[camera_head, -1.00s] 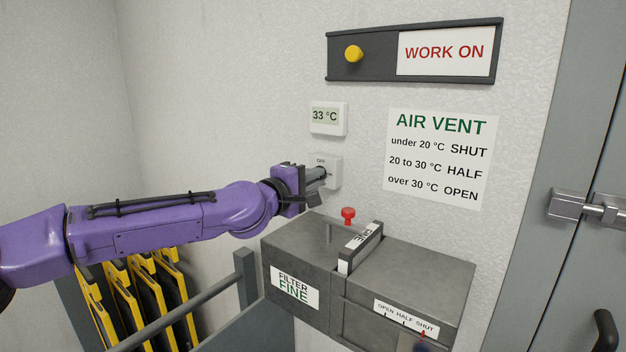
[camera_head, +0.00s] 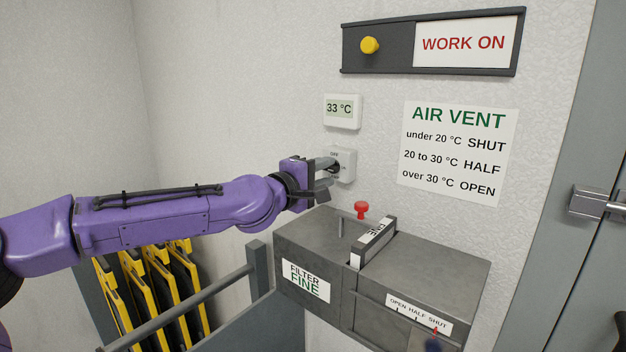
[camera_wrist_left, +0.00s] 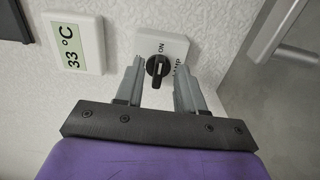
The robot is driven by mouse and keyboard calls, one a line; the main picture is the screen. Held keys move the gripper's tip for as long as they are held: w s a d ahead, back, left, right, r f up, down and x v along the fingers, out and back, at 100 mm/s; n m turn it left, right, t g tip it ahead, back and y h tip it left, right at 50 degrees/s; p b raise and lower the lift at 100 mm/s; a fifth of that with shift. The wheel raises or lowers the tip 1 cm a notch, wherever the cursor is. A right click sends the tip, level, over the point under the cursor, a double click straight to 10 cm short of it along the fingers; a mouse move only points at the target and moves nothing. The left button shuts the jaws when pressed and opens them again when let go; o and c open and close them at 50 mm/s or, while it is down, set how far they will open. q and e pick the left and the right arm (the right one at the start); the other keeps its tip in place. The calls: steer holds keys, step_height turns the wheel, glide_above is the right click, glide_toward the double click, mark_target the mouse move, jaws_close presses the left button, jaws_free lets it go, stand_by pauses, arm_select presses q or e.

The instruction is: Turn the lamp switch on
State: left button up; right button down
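The lamp switch is a white wall plate (camera_head: 345,166) with a dark rotary knob, below the thermometer display. In the left wrist view the black knob (camera_wrist_left: 158,68) sits on its white plate (camera_wrist_left: 178,46), with "ON" readable beside it. My left gripper (camera_head: 330,174) is at the switch and partly hides it in the head view. In the left wrist view my left gripper's (camera_wrist_left: 160,85) two grey fingers are apart, one on each side of the knob, with gaps visible. My right gripper is not in view.
A display (camera_head: 342,110) reading 33 °C is just above the switch. A grey filter box (camera_head: 430,262) with a red knob (camera_head: 361,209) stands below right. A grey rail (camera_head: 190,304) and yellow-framed panels (camera_head: 150,280) are below my arm.

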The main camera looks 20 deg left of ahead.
arm_select(q)
steer(key=v, duration=0.9)
steer(key=shift+s, duration=0.15)
